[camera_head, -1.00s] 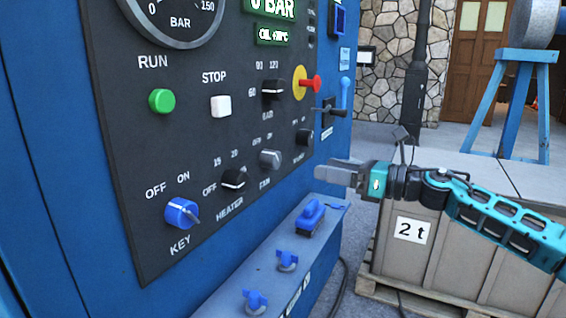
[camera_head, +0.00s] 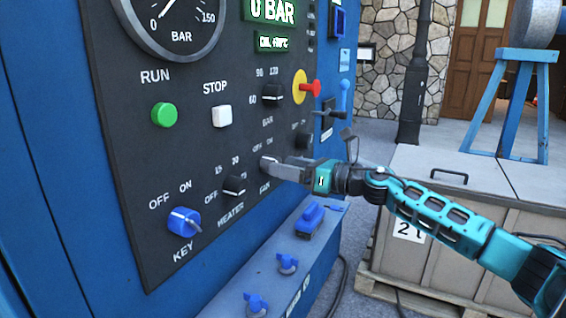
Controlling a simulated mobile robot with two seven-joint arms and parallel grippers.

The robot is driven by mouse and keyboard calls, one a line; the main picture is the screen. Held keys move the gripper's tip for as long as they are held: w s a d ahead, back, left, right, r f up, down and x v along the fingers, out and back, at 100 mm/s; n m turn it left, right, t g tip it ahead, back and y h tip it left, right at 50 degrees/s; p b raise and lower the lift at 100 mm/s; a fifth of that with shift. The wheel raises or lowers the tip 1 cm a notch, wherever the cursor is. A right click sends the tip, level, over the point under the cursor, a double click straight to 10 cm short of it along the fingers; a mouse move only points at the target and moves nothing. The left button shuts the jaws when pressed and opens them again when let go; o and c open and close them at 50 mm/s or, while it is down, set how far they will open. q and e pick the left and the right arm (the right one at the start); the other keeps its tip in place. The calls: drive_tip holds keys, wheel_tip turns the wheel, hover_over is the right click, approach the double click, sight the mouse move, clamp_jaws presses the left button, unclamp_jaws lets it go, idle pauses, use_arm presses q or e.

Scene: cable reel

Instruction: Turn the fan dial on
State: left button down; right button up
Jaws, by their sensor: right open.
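The fan dial (camera_head: 268,164) is a small knob on the dark control panel, above the printed word FAN and below the OFF and ON marks. My right gripper (camera_head: 278,167) is at the dial, coming in from the right, with its fingers pointing left at it. The fingers cover most of the dial, so I cannot tell whether they touch it or which way its pointer stands. The gripper is open. My left gripper is not in view.
The heater dial (camera_head: 234,186) and blue key switch (camera_head: 184,222) sit to the left. A black pressure dial (camera_head: 272,95) and red-yellow switch (camera_head: 301,87) are above. A blue ledge (camera_head: 270,262) with blue valves juts out below. A crate (camera_head: 440,250) stands at right.

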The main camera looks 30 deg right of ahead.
drive_tip(key=shift+x, duration=0.9)
drive_tip(key=c, duration=1.1)
drive_tip(key=shift+o, duration=0.2)
